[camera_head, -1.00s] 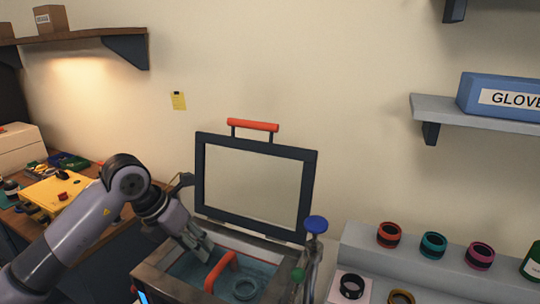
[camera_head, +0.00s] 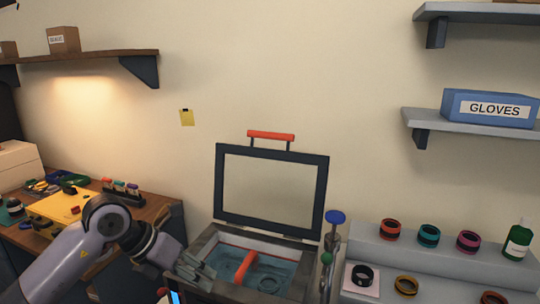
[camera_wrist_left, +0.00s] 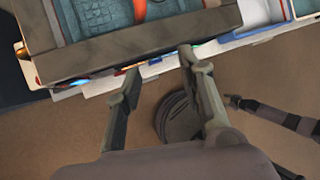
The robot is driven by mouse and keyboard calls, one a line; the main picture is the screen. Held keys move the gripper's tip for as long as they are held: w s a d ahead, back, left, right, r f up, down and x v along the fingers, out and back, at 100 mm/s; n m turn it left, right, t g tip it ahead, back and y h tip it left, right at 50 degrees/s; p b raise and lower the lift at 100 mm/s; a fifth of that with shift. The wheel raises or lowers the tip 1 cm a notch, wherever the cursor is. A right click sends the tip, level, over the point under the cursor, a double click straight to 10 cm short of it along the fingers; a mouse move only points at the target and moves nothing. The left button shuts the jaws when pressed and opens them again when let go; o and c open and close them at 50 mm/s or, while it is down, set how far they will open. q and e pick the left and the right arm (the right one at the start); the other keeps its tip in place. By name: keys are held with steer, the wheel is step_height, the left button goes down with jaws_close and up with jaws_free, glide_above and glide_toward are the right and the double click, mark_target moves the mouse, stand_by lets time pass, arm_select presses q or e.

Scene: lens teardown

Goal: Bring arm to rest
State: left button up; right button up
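My left arm comes in from the lower left in the head view. Its gripper (camera_head: 195,266) is at the left front edge of an open basin of blue liquid (camera_head: 219,241). In the left wrist view its two fingers (camera_wrist_left: 155,75) are spread apart with nothing between them, and the basin's front rim (camera_wrist_left: 135,47) lies beyond the tips. The basin's framed lid (camera_head: 322,185) stands raised, with a red handle on top. A red bar (camera_head: 246,266) and a ring (camera_head: 264,279) show in the basin. My right gripper does not show.
A valve post with a blue knob (camera_head: 336,217) stands right of the basin. A stepped grey shelf (camera_head: 365,237) holds coloured rings and a green bottle (camera_head: 518,242). A wooden bench with a yellow mat (camera_head: 58,206) is at the left. Wall shelves hang above.

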arm_select(q)
steer(key=s+d+r+h, duration=0.3)
steer(key=d+h, duration=0.2)
steer(key=d, duration=0.2)
steer(key=s+d+r+h, duration=0.3)
steer(key=d+r+h, duration=0.1)
steer(key=d+h, duration=0.25)
step_height(320, 180, up, 5)
steer(key=n+t+h, duration=0.3)
steer(key=n+t, duration=0.2)
steer(key=n, duration=0.1)
steer(key=w+a+f+n+t+y, duration=0.1)
steer(key=w+a+n+t+y, duration=0.3)
steer(key=a+n+t+y, duration=1.05)
steer(key=s+a+f+n+g+y, duration=0.1)
steer(key=a+f+n+g+y, duration=0.15)
steer(key=f+n, duration=0.5)
steer(key=s+a+f+n+g+y, duration=0.1)
steer(key=a+f+n+g+y, duration=0.2)
steer(key=f+n, duration=0.45)
steer(key=s+d+f+n+g, duration=0.25)
steer(key=s+f+g, duration=1.15)
steer(key=s+f, duration=0.9)
steer(key=s+a+f+g, duration=0.1)
steer(key=s+f, duration=0.2)
steer(key=f, duration=2.1)
steer(key=s+a+f+g, duration=0.1)
steer(key=s+a+f, duration=0.2)
steer(key=s+f, duration=1.3)
steer(key=shift+s, duration=0.3)
